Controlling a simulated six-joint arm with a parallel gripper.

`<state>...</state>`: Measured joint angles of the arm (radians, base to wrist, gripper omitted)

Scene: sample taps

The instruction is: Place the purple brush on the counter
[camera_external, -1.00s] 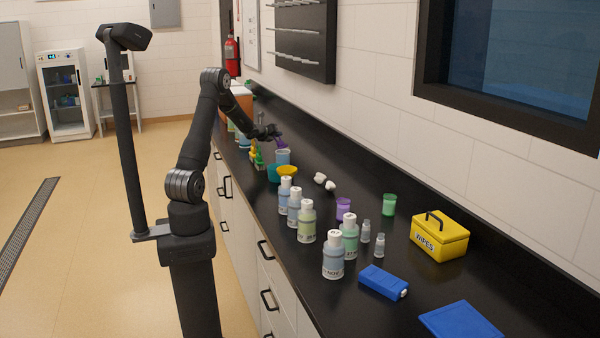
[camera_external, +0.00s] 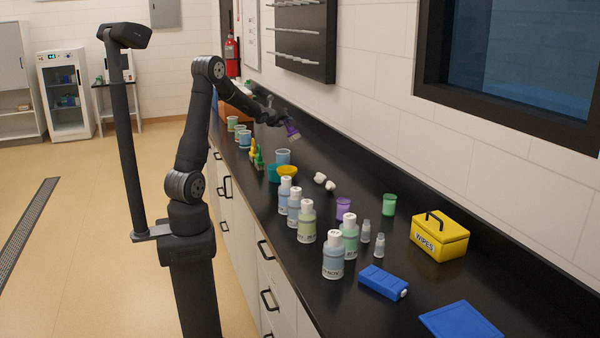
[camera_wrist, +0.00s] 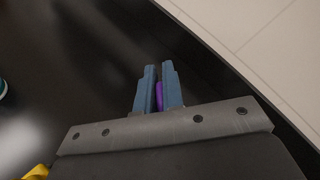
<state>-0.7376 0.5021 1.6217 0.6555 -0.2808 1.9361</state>
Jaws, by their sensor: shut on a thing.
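My gripper (camera_external: 281,119) is shut on the purple brush (camera_external: 292,130) and holds it in the air above the far part of the black counter (camera_external: 400,272). The brush hangs tilted, with its pale bristles pointing down. In the wrist view, a strip of the purple brush (camera_wrist: 159,96) shows between the two blue-grey fingers of my gripper (camera_wrist: 159,70). Most of the brush is hidden there. The dark counter (camera_wrist: 60,60) lies below, with the pale wall at the right.
Several labelled bottles (camera_external: 306,222), a purple cup (camera_external: 343,208) and a yellow wipes box (camera_external: 439,236) stand nearer. Bare counter runs along the wall.

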